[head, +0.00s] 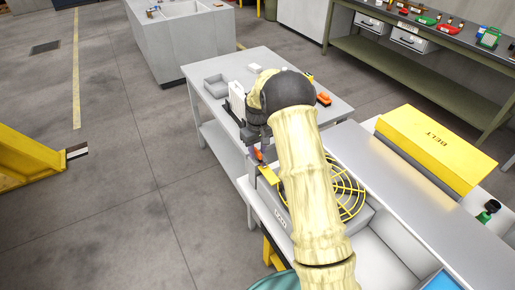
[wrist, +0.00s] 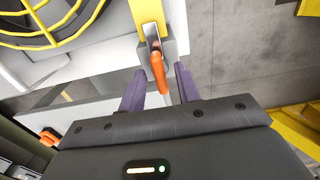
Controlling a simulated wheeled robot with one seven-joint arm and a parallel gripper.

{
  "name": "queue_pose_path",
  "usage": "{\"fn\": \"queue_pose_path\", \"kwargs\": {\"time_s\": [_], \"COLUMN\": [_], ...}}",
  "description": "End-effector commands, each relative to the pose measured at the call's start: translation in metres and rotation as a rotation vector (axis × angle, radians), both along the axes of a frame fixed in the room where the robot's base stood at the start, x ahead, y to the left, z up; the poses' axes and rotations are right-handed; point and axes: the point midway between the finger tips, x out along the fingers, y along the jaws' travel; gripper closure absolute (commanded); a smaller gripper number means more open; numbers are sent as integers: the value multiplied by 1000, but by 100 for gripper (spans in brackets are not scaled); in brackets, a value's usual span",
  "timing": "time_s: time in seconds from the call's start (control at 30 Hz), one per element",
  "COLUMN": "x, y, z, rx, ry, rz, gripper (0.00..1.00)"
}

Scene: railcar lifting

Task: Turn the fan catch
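The fan catch (wrist: 158,72) is an orange lever on a metal plate, at the end of a yellow strip on the fan unit's edge. In the wrist view it points toward my gripper. My gripper (wrist: 160,78) is open, with one dark purple finger on each side of the lever's end. Gaps show on both sides, so neither finger appears to touch it. The fan's round yellow grille (wrist: 38,22) is at upper left in the wrist view. In the head view my arm hides part of the grille (head: 348,190), and the orange catch (head: 258,154) is small beside my gripper.
A yellow BELT box (head: 436,148) lies on the silver surface at right. A grey table (head: 222,118) with a tray and small parts stands behind my gripper. A green workbench (head: 400,70) is at the back right. Open floor lies at left.

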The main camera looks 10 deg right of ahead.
Motion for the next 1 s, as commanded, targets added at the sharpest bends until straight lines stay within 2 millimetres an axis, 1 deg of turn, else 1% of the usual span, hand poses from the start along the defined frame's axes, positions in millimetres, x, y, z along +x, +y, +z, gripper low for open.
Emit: {"fn": "queue_pose_path", "kwargs": {"time_s": [0.13,0.17,0.2,0.27,0.3,0.33,0.77,1.0], "x": [0,0,0,0,0,0,0,1], "y": [0,0,0,0,0,0,0,0], "z": [0,0,0,0,0,0,0,1], "rx": [0,0,0,0,0,0,0,0], "ry": [0,0,0,0,0,0,0,0], "rz": [0,0,0,0,0,0,36,149], "gripper": [67,69,77,89,97,100,100,100]}}
